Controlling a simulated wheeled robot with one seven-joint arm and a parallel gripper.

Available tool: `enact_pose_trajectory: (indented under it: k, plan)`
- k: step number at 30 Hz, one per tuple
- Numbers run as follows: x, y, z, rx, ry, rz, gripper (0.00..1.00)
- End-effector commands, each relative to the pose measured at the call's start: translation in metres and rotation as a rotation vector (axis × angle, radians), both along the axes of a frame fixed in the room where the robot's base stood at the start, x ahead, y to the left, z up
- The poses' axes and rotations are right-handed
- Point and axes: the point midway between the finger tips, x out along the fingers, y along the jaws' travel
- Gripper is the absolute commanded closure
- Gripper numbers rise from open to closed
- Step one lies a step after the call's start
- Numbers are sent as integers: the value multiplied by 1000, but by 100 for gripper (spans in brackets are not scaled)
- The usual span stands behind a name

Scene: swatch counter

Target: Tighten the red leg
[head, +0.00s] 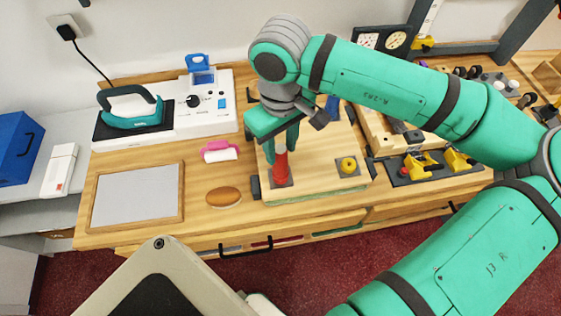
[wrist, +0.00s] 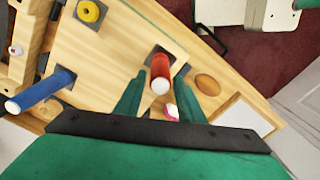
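The red leg (head: 281,170) stands upright on a dark square plate near the front left of the wooden panel; it also shows in the wrist view (wrist: 160,72). My gripper (head: 281,147) is above it, pointing down. In the wrist view my gripper (wrist: 160,84) is open, with one green finger on each side of the red leg and gaps between. A blue leg (wrist: 42,92) stands on the panel, partly hidden behind my arm in the head view (head: 332,106). A yellow ring-like piece (head: 347,164) sits on another dark plate at the front right.
A teal iron (head: 133,111) on a white base stands at the back left. A pink-and-white roller (head: 219,151), a brown oval (head: 223,196) and a framed grey pad (head: 137,197) lie left of the panel. Yellow clamps (head: 420,165) stand to the right.

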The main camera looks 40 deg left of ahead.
Motion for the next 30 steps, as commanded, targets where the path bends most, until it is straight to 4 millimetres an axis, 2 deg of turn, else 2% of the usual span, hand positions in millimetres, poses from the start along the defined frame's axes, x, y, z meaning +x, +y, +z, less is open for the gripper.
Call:
enact_pose_trajectory:
  k: [5, 9, 13, 16, 30]
  plan:
    - [0, 0, 0, 0, 0, -1, 67]
    - [0, 0, 0, 0, 0, -1, 100]
    - [0, 0, 0, 0, -1, -14, 100]
    - [0, 0, 0, 1, -1, -86, 100]
    - [1, 0, 0, 0, -3, -646, 100]
